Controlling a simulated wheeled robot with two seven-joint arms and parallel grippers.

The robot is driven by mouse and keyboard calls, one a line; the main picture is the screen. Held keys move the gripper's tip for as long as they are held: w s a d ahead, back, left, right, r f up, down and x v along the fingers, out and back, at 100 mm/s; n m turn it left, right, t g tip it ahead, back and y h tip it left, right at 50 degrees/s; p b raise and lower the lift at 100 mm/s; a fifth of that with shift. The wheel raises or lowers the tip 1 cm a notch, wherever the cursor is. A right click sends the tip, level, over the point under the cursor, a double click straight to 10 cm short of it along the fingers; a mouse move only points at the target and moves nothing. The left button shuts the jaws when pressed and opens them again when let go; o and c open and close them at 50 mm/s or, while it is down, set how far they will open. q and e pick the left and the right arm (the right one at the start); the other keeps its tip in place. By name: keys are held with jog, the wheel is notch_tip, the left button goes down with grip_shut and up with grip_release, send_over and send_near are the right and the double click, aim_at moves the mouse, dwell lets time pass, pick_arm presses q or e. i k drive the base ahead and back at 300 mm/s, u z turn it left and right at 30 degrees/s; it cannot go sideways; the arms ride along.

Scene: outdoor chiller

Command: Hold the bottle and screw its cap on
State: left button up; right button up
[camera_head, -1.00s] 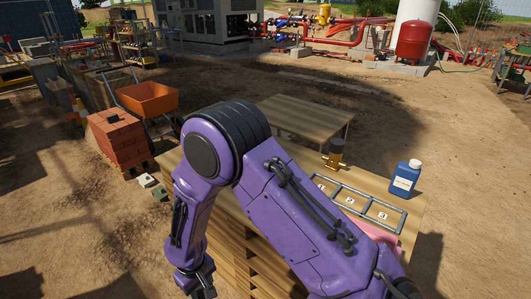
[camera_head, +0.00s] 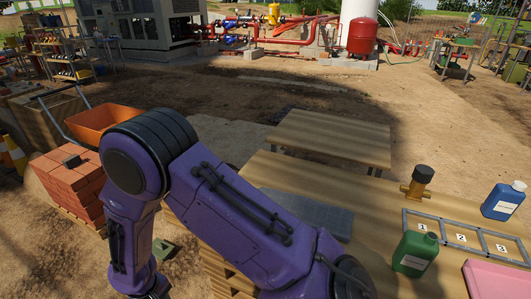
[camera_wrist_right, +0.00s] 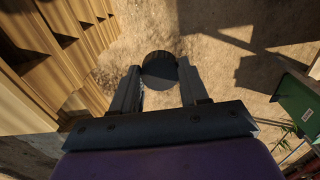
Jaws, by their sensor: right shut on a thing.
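My right gripper (camera_wrist_right: 160,90) shows in the right wrist view. It is shut on a dark round cap-like thing (camera_wrist_right: 160,68), held above bare ground beside stacked wooden pallets. Whether a bottle hangs under it is hidden. In the head view, a green bottle (camera_head: 415,254) with a white label stands upright on the table near the numbered frame. Its top looks green. A blue bottle (camera_head: 503,201) with a white cap and label stands upright at the right. A purple arm of mine fills the left and middle; its fingers are below the picture. My left gripper is not seen.
The wooden table (camera_head: 270,172) carries a grey frame (camera_head: 404,217) with slots numbered 1, 2 and 3, a brass fitting with a dark top (camera_head: 417,182), a pink tray (camera_head: 495,283) and a grey mat (camera_head: 322,212). A lower table (camera_head: 335,140) stands behind. Bricks (camera_head: 70,182) stand left.

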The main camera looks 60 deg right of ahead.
aim_at(416, 251)
jog(key=i, duration=1.25)
jog(key=z, duration=4.7)
